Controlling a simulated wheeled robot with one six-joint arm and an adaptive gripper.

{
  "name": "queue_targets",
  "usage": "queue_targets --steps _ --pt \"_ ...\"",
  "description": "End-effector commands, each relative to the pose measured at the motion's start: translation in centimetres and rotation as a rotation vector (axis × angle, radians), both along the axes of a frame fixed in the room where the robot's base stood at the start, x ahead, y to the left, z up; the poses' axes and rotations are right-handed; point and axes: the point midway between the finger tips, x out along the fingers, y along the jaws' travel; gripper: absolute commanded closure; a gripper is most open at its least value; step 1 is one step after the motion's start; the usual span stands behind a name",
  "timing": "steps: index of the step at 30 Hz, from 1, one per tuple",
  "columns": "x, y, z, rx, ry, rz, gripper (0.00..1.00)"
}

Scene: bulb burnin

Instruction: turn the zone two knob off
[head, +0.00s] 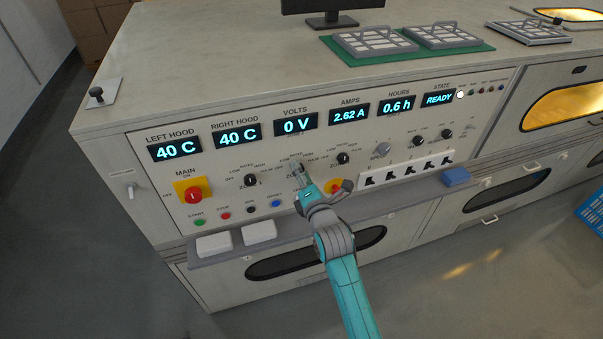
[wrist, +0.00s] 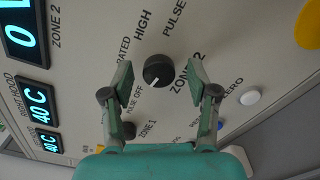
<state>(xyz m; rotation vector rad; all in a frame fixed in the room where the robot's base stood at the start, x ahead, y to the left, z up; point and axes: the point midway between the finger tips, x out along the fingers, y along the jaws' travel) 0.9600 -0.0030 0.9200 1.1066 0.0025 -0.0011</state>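The zone two knob (wrist: 157,70) is a round black dial on the pale panel in the wrist view. Its white mark points to the lower left, toward the word OFF. My gripper (wrist: 160,69) is open, with one finger on each side of the knob. Gaps show between the knob and both fingers, so it is not gripped. In the head view my gripper (head: 298,169) is at the panel below the VOLTS display and mostly hides this knob. The left finger covers part of the scale lettering in the wrist view.
The zone one knob (head: 250,180) is to the left and the zone three knob (head: 342,158) to the right. A red main switch (head: 193,195) is farther left. A ledge (head: 300,232) runs below. The STATE display (head: 438,99) reads READY; VOLTS (head: 296,124) reads 0 V.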

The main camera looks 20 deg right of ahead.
Motion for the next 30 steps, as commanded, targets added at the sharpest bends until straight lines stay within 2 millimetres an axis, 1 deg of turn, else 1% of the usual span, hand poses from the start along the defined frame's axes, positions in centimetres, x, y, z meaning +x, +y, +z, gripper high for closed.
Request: queue_targets --steps 7,11,14,24,30 --pt "0.0 0.0 0.1 0.001 -0.001 0.0 0.4" --pt "-0.7 0.0 0.0 0.001 0.0 -0.001 0.4" --pt "-2.0 0.0 0.0 0.001 0.0 -0.001 0.4" --pt "-8.1 0.0 -0.1 0.001 0.001 0.0 0.4" --pt "-10.7 0.0 0.0 0.0 0.0 0.0 0.4"
